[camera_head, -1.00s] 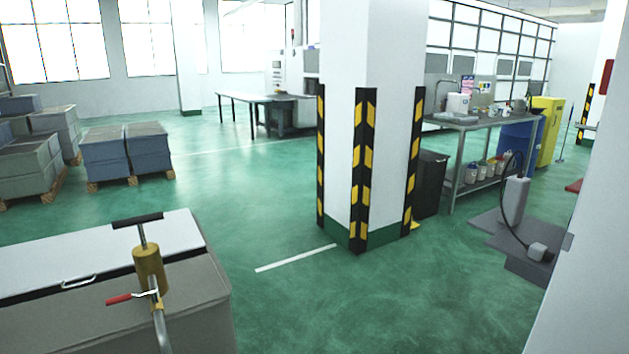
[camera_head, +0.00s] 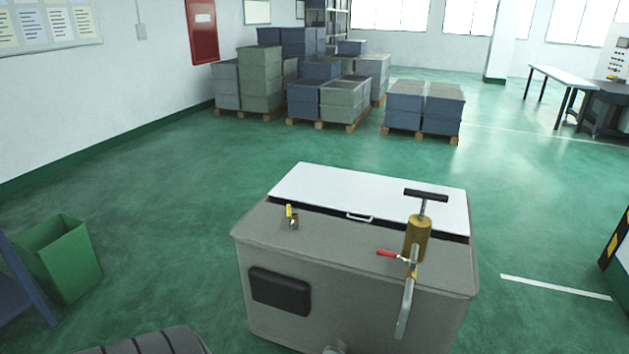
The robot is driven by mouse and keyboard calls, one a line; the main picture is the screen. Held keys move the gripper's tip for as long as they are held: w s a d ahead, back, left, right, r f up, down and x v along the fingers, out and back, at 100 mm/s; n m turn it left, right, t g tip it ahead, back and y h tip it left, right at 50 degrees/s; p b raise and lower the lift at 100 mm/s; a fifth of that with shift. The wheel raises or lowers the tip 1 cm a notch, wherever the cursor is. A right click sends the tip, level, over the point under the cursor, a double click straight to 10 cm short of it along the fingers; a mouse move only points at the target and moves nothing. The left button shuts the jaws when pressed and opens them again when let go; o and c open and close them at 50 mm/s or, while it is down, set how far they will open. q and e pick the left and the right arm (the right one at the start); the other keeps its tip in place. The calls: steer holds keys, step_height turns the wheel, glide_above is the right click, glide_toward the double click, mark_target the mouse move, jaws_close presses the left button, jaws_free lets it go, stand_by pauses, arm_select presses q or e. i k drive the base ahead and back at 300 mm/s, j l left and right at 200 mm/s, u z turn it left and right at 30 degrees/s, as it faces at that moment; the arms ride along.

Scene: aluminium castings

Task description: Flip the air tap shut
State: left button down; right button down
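A grey box-shaped tank (camera_head: 350,285) with a white lid (camera_head: 345,190) stands in the lower middle. A small tap with a yellow handle (camera_head: 289,211) sits on its top at the left, and the handle points up. A brass cylinder (camera_head: 417,238) with a black T-handle (camera_head: 425,195) stands at the right of the top. A red lever (camera_head: 387,253) beside the cylinder points left, above a bent grey spout (camera_head: 405,306). Which of the two is the air tap I cannot tell for sure. Neither of my grippers is in view.
A green bin (camera_head: 68,258) stands at the left. Stacked grey and blue crates (camera_head: 262,78) on pallets stand at the back. A table (camera_head: 565,76) is at the far right, a striped pillar edge (camera_head: 617,238) at the right. The green floor around the tank is mostly clear.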

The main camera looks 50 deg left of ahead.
mark_target(288, 206)
steer(key=i+u, duration=0.2)
steer(key=u, duration=0.25)
steer(key=i+l+u, duration=0.1)
steer(key=u, duration=0.3)
steer(key=i+u, duration=0.1)
steer(key=u, duration=1.1)
